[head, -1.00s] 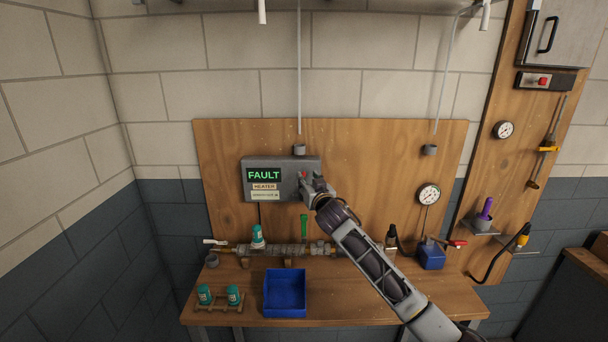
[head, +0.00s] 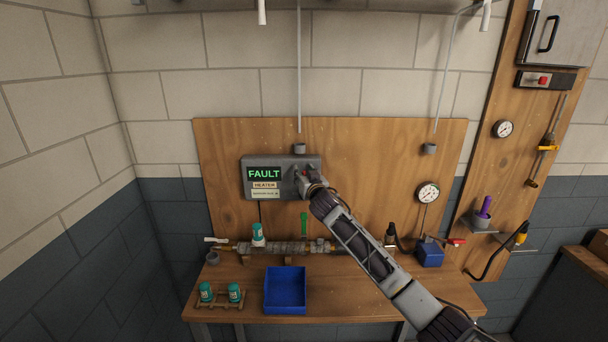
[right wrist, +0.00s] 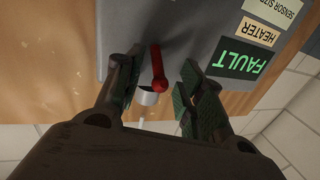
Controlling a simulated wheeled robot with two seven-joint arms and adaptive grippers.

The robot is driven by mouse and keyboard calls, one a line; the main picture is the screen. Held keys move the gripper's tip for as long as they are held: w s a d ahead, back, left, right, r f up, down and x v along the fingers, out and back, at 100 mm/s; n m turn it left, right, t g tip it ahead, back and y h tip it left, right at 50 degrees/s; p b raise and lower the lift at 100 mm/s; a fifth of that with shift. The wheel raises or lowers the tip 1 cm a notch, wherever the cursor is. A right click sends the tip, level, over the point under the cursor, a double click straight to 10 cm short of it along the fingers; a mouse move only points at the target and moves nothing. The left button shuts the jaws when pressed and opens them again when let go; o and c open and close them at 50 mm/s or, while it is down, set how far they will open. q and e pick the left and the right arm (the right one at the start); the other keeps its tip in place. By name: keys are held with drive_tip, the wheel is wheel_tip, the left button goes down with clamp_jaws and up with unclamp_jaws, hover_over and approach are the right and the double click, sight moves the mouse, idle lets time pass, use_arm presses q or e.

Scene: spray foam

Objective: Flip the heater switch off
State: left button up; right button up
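The grey heater box (head: 283,164) is mounted on the wooden backboard. Its green display reads FAULT (head: 264,174), above a HEATER label (head: 265,185). My right gripper (head: 303,180) is at the right part of the box in the head view and mostly hides the switch there. In the right wrist view the red switch lever (right wrist: 157,66) shows on the box face (right wrist: 185,35). The fingers of my right gripper (right wrist: 160,88) are open, one on each side of the lever, with gaps visible. Contact with the lever cannot be made out. My left gripper is not in view.
Below the box, a pipe assembly (head: 290,247) runs along the workbench (head: 340,306). A blue bin (head: 285,291) and teal-capped canisters in a wooden rack (head: 220,305) stand in front. A gauge (head: 428,193) is to the right.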

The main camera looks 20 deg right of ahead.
clamp_jaws()
idle(0.5)
